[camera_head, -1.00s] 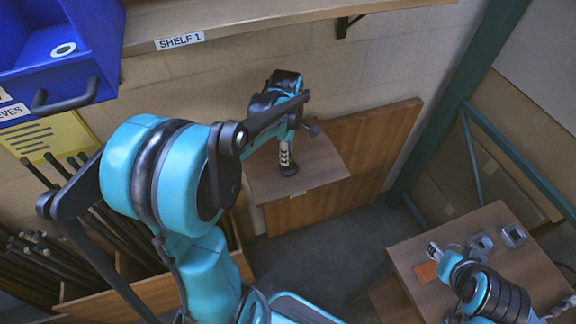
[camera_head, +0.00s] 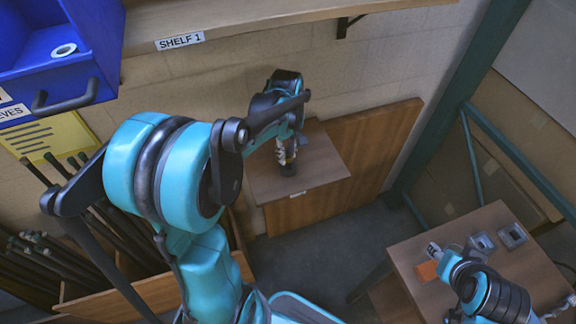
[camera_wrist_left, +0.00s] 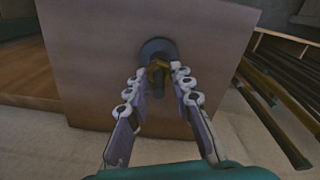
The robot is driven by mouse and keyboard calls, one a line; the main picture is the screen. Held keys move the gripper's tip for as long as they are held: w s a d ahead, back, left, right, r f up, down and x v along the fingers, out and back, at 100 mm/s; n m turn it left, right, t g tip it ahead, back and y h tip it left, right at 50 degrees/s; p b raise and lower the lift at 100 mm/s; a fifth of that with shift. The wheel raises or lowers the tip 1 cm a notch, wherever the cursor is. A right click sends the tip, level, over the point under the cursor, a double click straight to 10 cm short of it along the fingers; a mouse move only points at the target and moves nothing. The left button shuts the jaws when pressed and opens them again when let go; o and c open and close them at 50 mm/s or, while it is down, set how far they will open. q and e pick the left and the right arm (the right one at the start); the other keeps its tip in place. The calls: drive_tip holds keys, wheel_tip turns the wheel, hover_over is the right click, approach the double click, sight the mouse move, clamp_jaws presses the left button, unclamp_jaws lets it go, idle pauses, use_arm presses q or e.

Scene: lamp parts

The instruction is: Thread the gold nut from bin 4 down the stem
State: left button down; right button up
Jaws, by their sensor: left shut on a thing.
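The gold nut (camera_wrist_left: 157,72) shows in the left wrist view between the fingertips of my left gripper (camera_wrist_left: 157,78), which is shut on it. The nut is around the dark stem (camera_wrist_left: 159,91), close to the round dark base (camera_wrist_left: 157,47). In the head view my left gripper (camera_head: 286,152) points down at the small wooden table, with the dark base (camera_head: 289,170) just below its fingertips. The nut is too small to make out there. Only part of my right arm shows at the lower right; its gripper cannot be made out.
The stem's wooden table (camera_head: 325,172) stands by the wall, under Shelf 1 (camera_head: 240,28). A blue bin (camera_head: 60,75) is at the upper left, above dark rods in a wooden crate (camera_head: 150,290). A second table (camera_head: 470,225) at the right holds grey square parts and an orange piece.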

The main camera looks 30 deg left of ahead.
use_arm(q)
drive_tip(key=shift+s+d+f, duration=0.1)
drive_tip(key=shift+s+f, duration=0.05)
drive_tip(key=m, duration=0.7)
drive_tip(key=m, duration=0.6)
drive_tip(key=shift+w+d+m, duration=0.15)
drive_tip(key=shift+w+m, duration=0.05)
drive_tip(key=shift+m, duration=0.2)
drive_tip(key=m, duration=0.3)
drive_tip(key=shift+d+m, duration=0.1)
drive_tip(key=shift+m, duration=0.3)
drive_tip(key=m, duration=0.3)
drive_tip(key=shift+f, duration=0.1)
